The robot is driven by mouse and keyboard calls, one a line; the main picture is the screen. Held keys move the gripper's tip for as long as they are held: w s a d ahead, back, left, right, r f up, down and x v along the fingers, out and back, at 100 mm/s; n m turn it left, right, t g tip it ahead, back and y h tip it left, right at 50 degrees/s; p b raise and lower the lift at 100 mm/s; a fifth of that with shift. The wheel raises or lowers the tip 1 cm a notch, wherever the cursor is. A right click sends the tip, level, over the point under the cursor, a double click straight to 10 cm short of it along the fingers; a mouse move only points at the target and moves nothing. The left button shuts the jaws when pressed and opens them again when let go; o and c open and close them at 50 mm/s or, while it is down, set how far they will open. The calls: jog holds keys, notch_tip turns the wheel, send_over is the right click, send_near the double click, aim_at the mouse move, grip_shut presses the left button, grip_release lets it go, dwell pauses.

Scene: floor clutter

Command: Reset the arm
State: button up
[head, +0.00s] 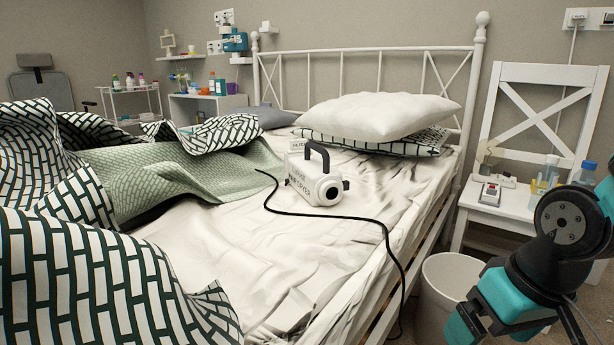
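Parts of my teal and black arm show at the lower right of the head view, in front of the white chair and beside the bed. The arm is bent, and its lower part runs out of the bottom of the picture. I cannot make out my gripper's fingertips in this view. No object is seen held by the arm.
A bed (270,265) with rumpled sheets fills the middle. On it lie a white hair dryer (316,183) with a black cord (330,216), and pillows (375,117). A white bin (450,285) and a white chair (510,208) holding small items stand close to my arm.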

jog(key=s+a+r+n+g+y+p, duration=0.1)
jog(key=s+a+r+n+p, duration=0.25)
jog(key=r, duration=0.45)
jog(key=s+a+r+n+g+y+p, duration=0.1)
jog(key=s+a+r+n+p, duration=0.1)
jog(key=s+a+r+p, duration=0.4)
notch_tip(320, 180, up, 36)
jog(key=w+d+p, duration=0.1)
jog(key=p, duration=3.2)
jog(key=shift+w+d+r+m+p, duration=0.15)
jog(key=shift+d+m+p, duration=0.05)
jog(key=shift+m+p, duration=0.15)
